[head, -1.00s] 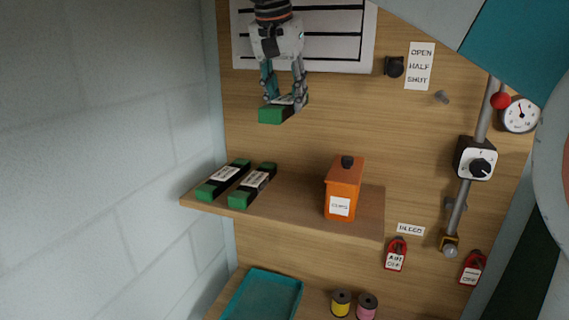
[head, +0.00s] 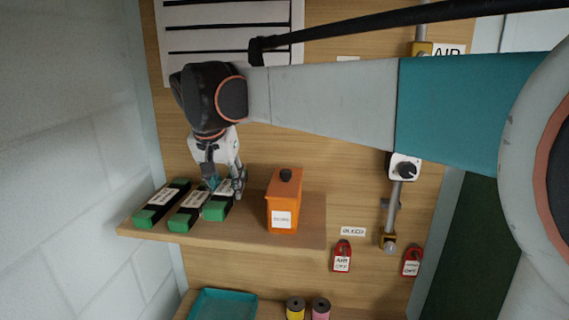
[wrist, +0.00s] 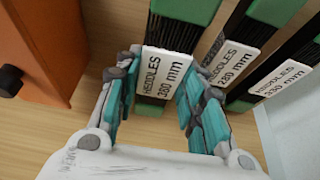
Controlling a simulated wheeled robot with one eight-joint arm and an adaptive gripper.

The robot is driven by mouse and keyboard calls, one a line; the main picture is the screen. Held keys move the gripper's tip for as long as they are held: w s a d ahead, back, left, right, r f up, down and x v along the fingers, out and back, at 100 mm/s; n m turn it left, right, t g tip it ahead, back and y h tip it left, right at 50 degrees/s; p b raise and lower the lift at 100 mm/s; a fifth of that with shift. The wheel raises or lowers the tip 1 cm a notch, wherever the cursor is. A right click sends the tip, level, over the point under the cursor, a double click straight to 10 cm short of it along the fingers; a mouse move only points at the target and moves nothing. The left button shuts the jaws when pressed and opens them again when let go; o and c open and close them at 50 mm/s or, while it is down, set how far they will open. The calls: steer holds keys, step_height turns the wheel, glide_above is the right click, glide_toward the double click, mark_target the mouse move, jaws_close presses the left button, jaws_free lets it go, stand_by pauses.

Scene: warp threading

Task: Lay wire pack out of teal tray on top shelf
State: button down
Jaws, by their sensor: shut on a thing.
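The wire pack (head: 216,211) is a black bundle with green ends, at the right of two similar packs on the top shelf (head: 240,232). It appears to rest on the shelf. In the wrist view its label on the pack (wrist: 162,75) reads "HEDDLES 380 mm". My gripper (head: 226,190) is above it, pointing down, its teal fingers (wrist: 152,100) shut on the pack's sides. The fingers hide part of the pack in the head view. The teal tray (head: 222,293) is below the shelf; its visible part is empty.
Two packs, the left pack (head: 161,203) and the middle pack (head: 188,208), lie beside the held one; their labels show in the wrist view. An orange box (head: 284,205) stands to the right with a small gap. A yellow spool (head: 295,309) and a pink spool (head: 320,309) stand below.

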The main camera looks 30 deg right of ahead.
mark_target(226, 190)
steer(key=shift+s+f, duration=0.1)
steer(key=shift+f, duration=1.7)
steer(key=c, duration=1.1)
jaws_free()
steer(key=shift+f, duration=0.1)
steer(key=shift+o, duration=0.2)
steer(key=b+v, duration=0.1)
steer(key=v, duration=1.1)
